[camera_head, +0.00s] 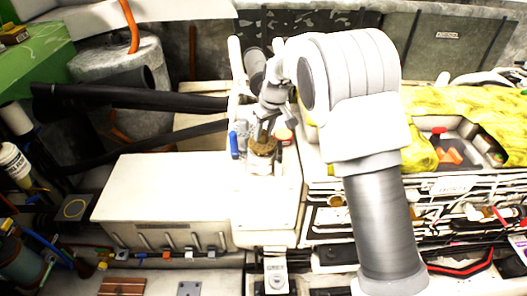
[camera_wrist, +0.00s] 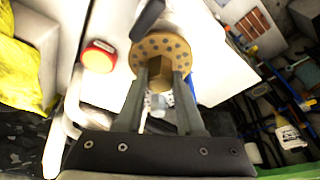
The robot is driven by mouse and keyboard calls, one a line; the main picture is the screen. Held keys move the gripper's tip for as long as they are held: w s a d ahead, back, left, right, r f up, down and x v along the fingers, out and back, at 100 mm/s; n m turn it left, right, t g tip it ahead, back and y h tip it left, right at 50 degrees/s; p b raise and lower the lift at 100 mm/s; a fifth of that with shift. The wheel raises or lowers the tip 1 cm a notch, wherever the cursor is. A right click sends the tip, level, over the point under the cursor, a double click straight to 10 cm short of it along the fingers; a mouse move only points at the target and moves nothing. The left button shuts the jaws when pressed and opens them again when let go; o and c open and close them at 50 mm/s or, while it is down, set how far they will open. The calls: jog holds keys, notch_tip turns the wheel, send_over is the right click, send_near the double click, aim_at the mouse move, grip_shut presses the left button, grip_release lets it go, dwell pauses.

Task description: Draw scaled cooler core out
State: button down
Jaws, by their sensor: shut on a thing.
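The cooler core shows in the wrist view as a round tan end plate (camera_wrist: 150,49) with several dark holes and a brass hexagonal boss at its middle. My gripper (camera_wrist: 162,78) is shut on this boss, one grey finger on each side. In the head view the brown core end (camera_head: 262,147) shows just below my gripper (camera_head: 264,132), at the white housing (camera_head: 268,205). The rest of the core is hidden behind its end plate. I cannot tell how much of it sits inside the housing.
A red-capped knob (camera_wrist: 98,56) stands close beside the core. A blue handle (camera_head: 234,145) is on its left in the head view. Black hoses (camera_head: 130,97) run in from the left. A yellow cover (camera_head: 470,108) lies at the right. The white box top (camera_head: 165,185) is clear.

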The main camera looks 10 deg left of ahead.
jog(key=shift+r+p, duration=1.9)
jog(key=shift+r, duration=1.6)
jog(key=shift+s, duration=0.15)
